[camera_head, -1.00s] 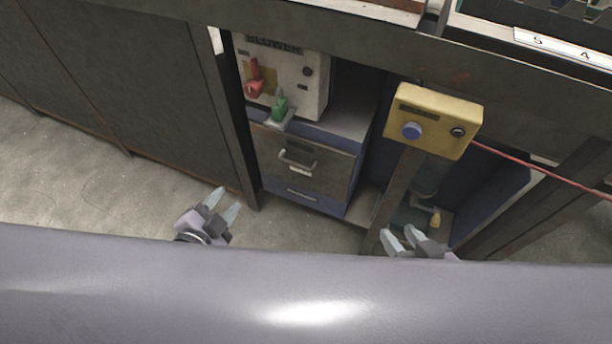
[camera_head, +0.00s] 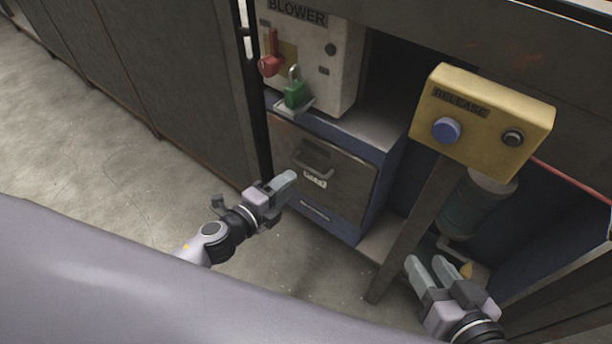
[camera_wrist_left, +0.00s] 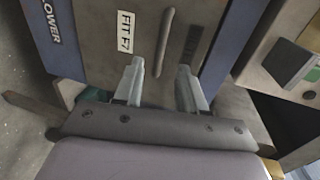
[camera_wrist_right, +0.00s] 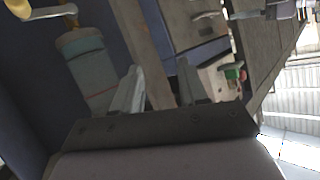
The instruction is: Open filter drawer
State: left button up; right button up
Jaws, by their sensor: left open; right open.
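The filter drawer (camera_head: 335,185) is a grey panel in a blue cabinet, with a bar handle (camera_head: 313,164) and a white label below it. Its front appears flush with the cabinet. My left gripper (camera_head: 284,184) is open and empty, in front of the drawer's lower left in the head view. In the left wrist view, the drawer face (camera_wrist_left: 150,88) fills the space ahead, and the dark handle (camera_wrist_left: 165,42) lies just beyond and between the open fingertips, apart from them. My right gripper (camera_head: 427,262) is open and empty, below the yellow release box.
The blower box (camera_head: 308,65) above the drawer has a red lever (camera_head: 270,58) and a green padlock (camera_head: 294,95). The yellow release box (camera_head: 480,125) on a post (camera_head: 405,230) stands right of the drawer. A canister (camera_head: 470,205) is behind it. Floor on the left is clear.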

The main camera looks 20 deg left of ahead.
aim_at(306, 170)
pick_arm(q)
jog(key=shift+b+x, duration=0.65)
jog(key=shift+x, duration=2.55)
jog(key=shift+c, duration=0.3)
grip_shut()
